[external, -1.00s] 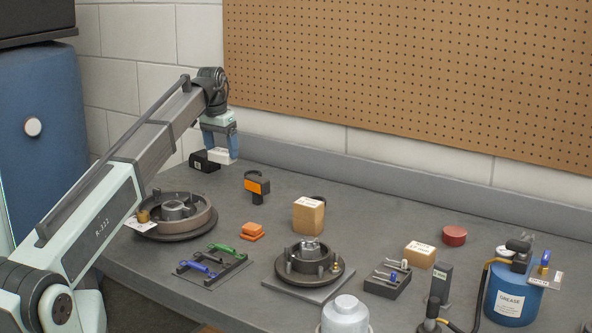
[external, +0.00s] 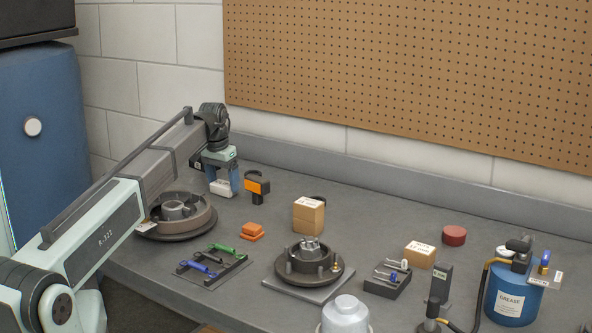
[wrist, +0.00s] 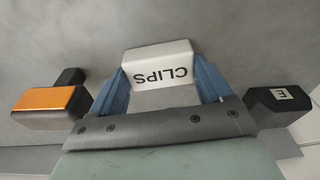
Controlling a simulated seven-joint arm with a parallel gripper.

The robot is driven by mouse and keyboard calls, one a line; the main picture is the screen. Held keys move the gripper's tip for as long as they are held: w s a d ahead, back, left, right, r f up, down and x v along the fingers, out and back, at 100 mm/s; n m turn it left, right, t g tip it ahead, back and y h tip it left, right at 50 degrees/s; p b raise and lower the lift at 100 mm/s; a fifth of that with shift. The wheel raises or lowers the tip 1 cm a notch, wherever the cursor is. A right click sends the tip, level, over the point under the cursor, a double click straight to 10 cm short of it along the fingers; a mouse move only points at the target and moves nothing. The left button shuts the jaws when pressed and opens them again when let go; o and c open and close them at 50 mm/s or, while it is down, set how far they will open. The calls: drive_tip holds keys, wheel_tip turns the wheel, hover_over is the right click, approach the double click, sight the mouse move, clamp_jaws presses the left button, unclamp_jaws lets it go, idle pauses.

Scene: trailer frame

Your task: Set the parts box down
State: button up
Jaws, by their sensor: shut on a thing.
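My gripper (external: 222,184) has its blue fingers shut on a small white parts box (external: 222,189) at the back left of the bench. In the wrist view the box (wrist: 160,68) sits between the two fingers, with the word CLIPS upside down on its white face. The box hangs low over the grey bench (external: 275,188); I cannot tell whether its underside touches the surface.
An orange and black device (external: 257,187) stands close to the right of the box. A black labelled block (wrist: 278,106) is on the other side, partly hidden by my gripper in the external view. A brake drum (external: 175,213) lies in front.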

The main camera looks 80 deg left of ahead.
sight(219, 186)
drive_tip(key=shift+f, duration=0.1)
drive_tip(key=o, duration=1)
drive_tip(key=shift+c, duration=0.2)
wheel_tip(219, 186, up, 12)
drive_tip(key=s+d, duration=0.1)
drive_tip(key=shift+s+d, duration=0.15)
